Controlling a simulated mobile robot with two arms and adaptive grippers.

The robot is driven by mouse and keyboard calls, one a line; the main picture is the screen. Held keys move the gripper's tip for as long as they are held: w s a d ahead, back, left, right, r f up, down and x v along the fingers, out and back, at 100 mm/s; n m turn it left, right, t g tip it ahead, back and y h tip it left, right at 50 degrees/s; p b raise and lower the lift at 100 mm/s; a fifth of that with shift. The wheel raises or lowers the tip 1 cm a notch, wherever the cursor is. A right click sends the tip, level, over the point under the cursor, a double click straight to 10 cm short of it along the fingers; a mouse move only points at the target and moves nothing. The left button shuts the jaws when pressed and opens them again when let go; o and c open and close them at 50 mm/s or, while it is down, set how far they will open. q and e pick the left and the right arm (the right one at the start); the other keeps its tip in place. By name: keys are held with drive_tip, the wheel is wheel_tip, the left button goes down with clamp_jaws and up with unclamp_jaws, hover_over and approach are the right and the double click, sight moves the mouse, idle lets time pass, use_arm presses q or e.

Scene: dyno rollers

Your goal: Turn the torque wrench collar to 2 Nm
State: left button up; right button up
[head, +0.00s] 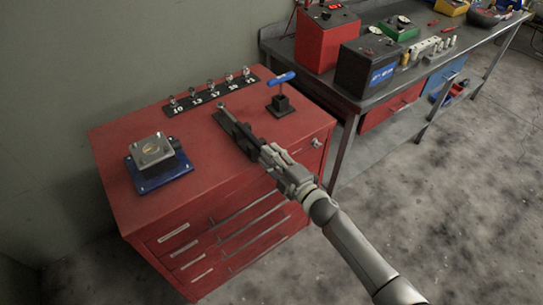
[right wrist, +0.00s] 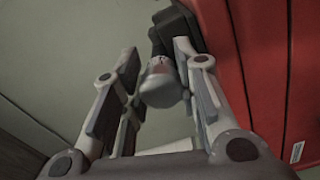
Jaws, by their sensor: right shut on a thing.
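The torque wrench (head: 228,121) lies in a dark holder (head: 241,139) on top of the red tool cabinet, pointing toward the front edge. My right gripper (head: 270,156) is at the wrench's near end and is shut on it. In the right wrist view, the round grey end of the wrench, which looks like the collar (right wrist: 162,88), sits between the two fingers. I cannot read any scale marks on it. The fingers hide much of that end in the head view. My left gripper is not in view.
A workbench (head: 375,98) with a battery (head: 368,70) and a red box (head: 325,42) stands behind to the right.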

drive_tip(key=shift+f, duration=0.1)
idle(0.3)
drive_tip(key=o, duration=1)
drive_tip(key=shift+o, duration=0.2)
drive_tip(key=v, duration=1.2)
